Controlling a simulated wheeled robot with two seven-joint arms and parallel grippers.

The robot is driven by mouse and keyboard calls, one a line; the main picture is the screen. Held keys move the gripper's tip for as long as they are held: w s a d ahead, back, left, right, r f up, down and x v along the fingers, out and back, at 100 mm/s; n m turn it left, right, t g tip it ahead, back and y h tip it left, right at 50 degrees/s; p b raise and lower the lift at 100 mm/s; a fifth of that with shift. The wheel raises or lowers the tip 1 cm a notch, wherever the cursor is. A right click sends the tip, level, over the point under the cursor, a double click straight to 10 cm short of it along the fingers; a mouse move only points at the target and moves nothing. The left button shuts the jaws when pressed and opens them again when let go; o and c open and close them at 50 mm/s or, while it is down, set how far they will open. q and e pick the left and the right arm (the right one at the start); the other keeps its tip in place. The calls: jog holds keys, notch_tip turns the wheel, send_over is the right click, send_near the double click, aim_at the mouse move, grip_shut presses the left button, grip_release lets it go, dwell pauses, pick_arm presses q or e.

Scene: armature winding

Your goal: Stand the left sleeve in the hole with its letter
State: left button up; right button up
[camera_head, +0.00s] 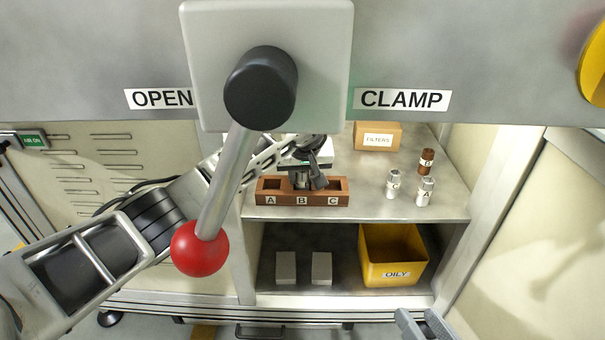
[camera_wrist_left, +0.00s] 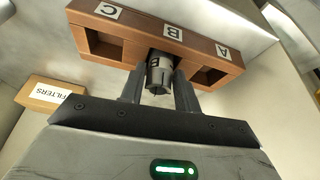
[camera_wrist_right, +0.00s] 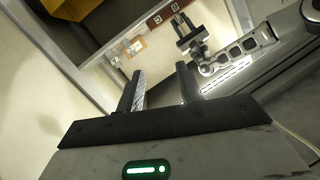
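A wooden block (camera_head: 323,200) on the upper shelf has holes lettered A, B and C. It also shows in the left wrist view (camera_wrist_left: 100,25). My left gripper (camera_head: 307,182) is at the middle hole, B. In the left wrist view, my left gripper (camera_wrist_left: 160,80) has its fingers close against both sides of a grey sleeve (camera_wrist_left: 159,76) with a dark letter, which I cannot read surely. The sleeve is lined up with hole B and its far end seems to be in it; the depth is hidden. My right gripper (camera_wrist_right: 160,85) is open and empty, away from the block.
Two silver sleeves (camera_head: 393,184) (camera_head: 425,191) and a brown-topped one (camera_head: 426,161) stand right of the block. A FILTERS box (camera_head: 377,137) is behind. Below are a yellow OILY bin (camera_head: 394,255) and two grey blocks (camera_head: 286,268). A red-knobbed lever (camera_head: 200,248) hangs in front.

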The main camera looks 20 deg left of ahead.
pick_arm(q)
jog(key=shift+o, duration=1.1)
jog(key=shift+r, duration=0.25)
jog(key=p+v, duration=0.1)
jog(key=v, duration=0.1)
jog(key=shift+s+r, duration=0.1)
jog(key=shift+r, duration=0.3)
jog(key=s+d+p, duration=0.2)
jog(key=s+d, duration=0.2)
jog(key=s, duration=0.7)
jog(key=shift+s+d+p, duration=0.2)
jog(key=shift+d+p, duration=0.1)
jog(key=shift+p, duration=0.1)
pick_arm(e)
jog(key=shift+s+d+f+n+g+h, duration=0.2)
jog(key=shift+d+f+n+g+h, duration=0.15)
jog(key=shift+f, duration=0.2)
jog(key=shift+s+d+f+n+g+h, duration=0.15)
jog(key=shift+d+f+n+g+h, duration=0.15)
jog(key=shift+f, duration=0.2)
jog(key=shift+a+r, duration=0.1)
